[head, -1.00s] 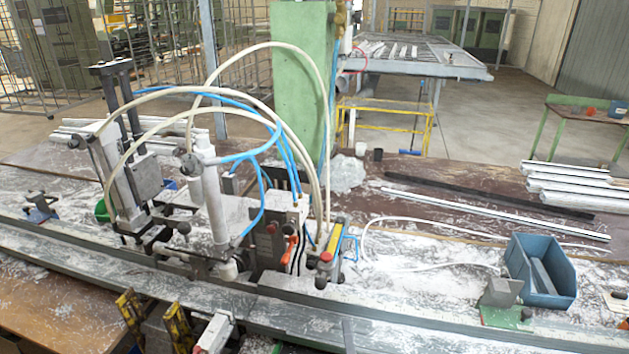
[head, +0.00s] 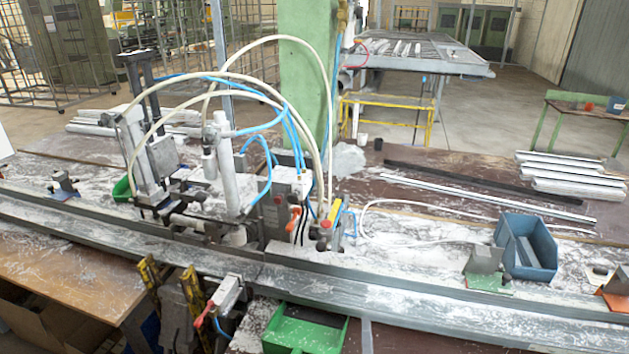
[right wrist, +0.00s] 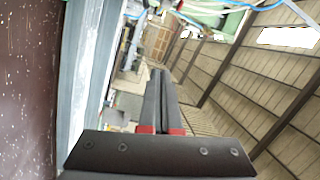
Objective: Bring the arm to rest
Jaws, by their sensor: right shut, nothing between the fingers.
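My right gripper (right wrist: 159,100) shows in the right wrist view, with two dark fingers red at their bases. The fingers lie together, with nothing between them. They point away from the camera, clear of any object that I can make out. I cannot make out either gripper in the head view. My left gripper shows in neither view. The clamp machine (head: 225,180), with white cylinders and looping hoses, stands on the bench in the head view.
A long metal rail (head: 400,289) runs along the bench front. A blue bin (head: 540,250) stands at the right and a green tray (head: 303,330) is below the rail. White profiles (head: 570,172) lie at the back right. A brown surface (right wrist: 25,100) fills the wrist view's left side.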

